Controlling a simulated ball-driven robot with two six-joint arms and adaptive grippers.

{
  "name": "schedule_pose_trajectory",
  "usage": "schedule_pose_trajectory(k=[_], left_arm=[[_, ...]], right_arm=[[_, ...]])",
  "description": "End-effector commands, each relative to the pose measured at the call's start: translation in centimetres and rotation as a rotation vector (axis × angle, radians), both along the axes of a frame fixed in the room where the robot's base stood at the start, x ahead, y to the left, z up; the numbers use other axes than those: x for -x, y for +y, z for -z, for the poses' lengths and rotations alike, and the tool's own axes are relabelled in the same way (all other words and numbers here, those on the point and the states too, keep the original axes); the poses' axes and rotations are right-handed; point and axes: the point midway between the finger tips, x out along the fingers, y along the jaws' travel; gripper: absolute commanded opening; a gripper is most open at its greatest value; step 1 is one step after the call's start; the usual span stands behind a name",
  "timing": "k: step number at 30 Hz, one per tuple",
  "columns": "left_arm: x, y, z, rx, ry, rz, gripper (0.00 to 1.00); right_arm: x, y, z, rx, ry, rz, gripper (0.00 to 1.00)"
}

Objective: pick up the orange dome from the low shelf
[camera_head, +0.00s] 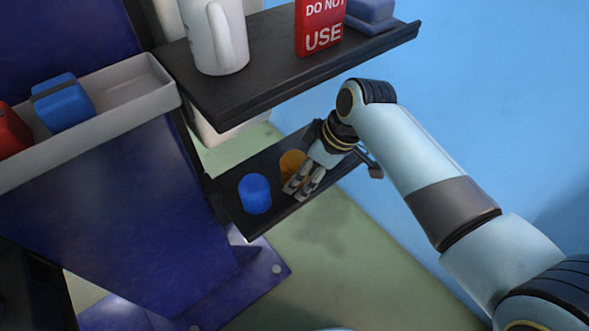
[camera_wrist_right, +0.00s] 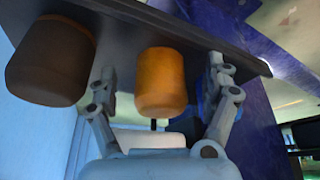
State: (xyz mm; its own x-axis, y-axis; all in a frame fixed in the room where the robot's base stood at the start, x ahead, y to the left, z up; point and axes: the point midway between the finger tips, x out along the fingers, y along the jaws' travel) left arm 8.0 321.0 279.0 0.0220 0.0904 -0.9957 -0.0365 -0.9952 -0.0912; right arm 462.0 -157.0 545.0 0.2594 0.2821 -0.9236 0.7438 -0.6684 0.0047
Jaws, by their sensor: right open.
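The orange dome (camera_head: 291,163) stands on the low shelf (camera_head: 232,213), partly covered by my right gripper (camera_head: 296,191) in the head view. In the right wrist view the orange dome (camera_wrist_right: 160,85) lies between the two spread fingers of my right gripper (camera_wrist_right: 161,72). Visible gaps separate it from both fingers. The right gripper is open and holds nothing. My left gripper is in neither view.
A blue dome (camera_head: 255,193) stands left of the orange one. A dark brown rounded thing (camera_wrist_right: 50,60) is beside it in the wrist view. The upper shelf (camera_head: 225,103) overhangs, with a white mug (camera_head: 218,40) and red box (camera_head: 320,25). A grey tray (camera_head: 130,90) is left.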

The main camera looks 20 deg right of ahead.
Motion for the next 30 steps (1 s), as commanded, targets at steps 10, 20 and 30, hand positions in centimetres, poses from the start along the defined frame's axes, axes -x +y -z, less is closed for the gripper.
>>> schedule_pose_trajectory(k=[10,20,30], left_arm=[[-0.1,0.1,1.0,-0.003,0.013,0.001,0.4],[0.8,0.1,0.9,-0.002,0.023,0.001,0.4],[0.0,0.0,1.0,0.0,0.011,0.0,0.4]], right_arm=[[-1.6,1.8,1.3,0.0,0.001,0.001,0.84],[-1.6,1.7,1.2,0.0,0.001,0.001,0.58],[-1.6,1.7,1.2,0.0,0.001,0.001,0.24]])
